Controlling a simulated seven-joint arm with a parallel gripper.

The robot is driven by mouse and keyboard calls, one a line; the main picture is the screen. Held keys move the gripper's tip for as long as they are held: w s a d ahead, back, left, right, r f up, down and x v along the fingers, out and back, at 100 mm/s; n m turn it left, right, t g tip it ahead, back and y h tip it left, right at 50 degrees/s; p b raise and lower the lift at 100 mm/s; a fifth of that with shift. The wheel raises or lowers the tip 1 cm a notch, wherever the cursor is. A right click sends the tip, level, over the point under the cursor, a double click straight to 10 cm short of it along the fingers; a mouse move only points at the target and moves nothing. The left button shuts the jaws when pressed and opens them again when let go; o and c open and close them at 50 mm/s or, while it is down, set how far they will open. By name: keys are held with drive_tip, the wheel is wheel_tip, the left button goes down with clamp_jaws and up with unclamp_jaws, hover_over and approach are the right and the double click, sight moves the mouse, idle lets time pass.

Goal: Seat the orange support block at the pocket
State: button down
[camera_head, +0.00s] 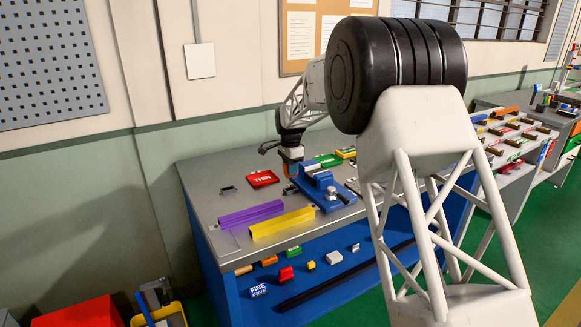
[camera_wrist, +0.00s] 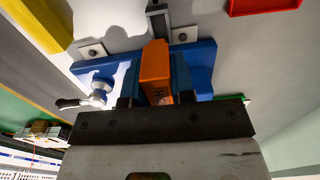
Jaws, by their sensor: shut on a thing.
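The orange support block (camera_wrist: 156,62) stands out from between the fingers of my gripper (camera_wrist: 157,92) in the wrist view. My gripper is shut on it. Behind the block lies the blue vise-like fixture (camera_wrist: 203,56), which also shows in the head view (camera_head: 327,187) on the grey bench. Blue faces flank the block on both sides. In the head view my gripper (camera_head: 292,168) is at the left end of this fixture, low over the bench. The block's lower end and the pocket are hidden, so I cannot tell whether the block touches the fixture.
A purple bar (camera_head: 249,214) and a yellow bar (camera_head: 282,222) lie at the front left of the bench (camera_head: 222,172). A red tray marked THIN (camera_head: 263,179) sits left of my gripper. A handled screw (camera_wrist: 98,93) juts from the fixture. Several small blocks lie on the lower shelf.

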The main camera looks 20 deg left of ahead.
drive_tip(key=shift+f, duration=2)
drive_tip(key=shift+f, duration=1.15)
idle(0.7)
drive_tip(key=c, duration=0.9)
unclamp_jaws()
drive_tip(key=shift+r, duration=0.15)
drive_tip(key=shift+r, duration=3.75)
